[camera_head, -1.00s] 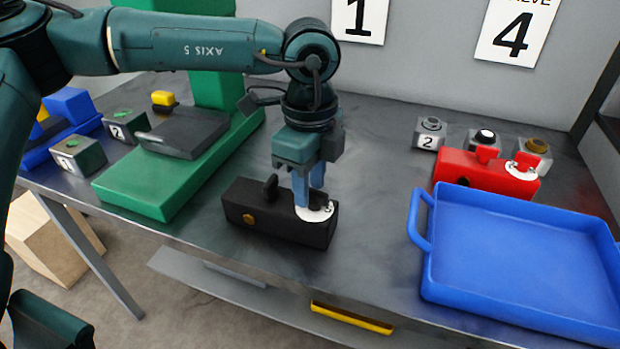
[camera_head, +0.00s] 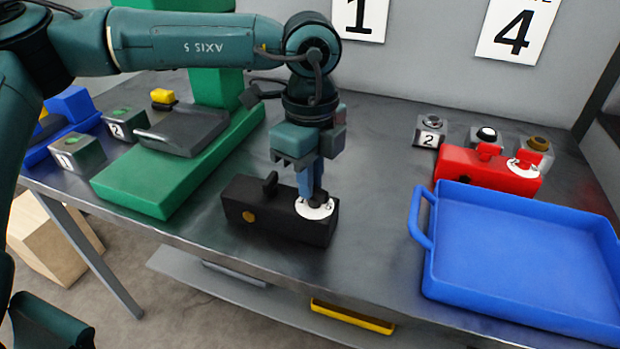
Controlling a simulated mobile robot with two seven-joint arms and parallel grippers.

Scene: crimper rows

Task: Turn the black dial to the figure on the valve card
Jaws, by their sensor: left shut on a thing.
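The black valve box (camera_head: 262,222) stands near the front edge of the bench, with a small lever on top. At its right end is a white dial face (camera_head: 302,212) with a black dial (camera_head: 320,203) in its middle. My left gripper (camera_head: 313,196) points down over this face, its blue fingers shut on the black dial. The fingers partly hide the dial and the marks on its face, so I cannot read its setting. The valve card (camera_head: 513,30) on the back wall shows a 4; its heading is cut off by the top edge. My right gripper is not in view.
A red box (camera_head: 462,170) with its own white dial stands right, behind a blue tray (camera_head: 430,268). Small grey blocks (camera_head: 427,132) stand behind it. A green press (camera_head: 130,188) stands left. Another wall card (camera_head: 362,18) reads 1. Bench around the black box is clear.

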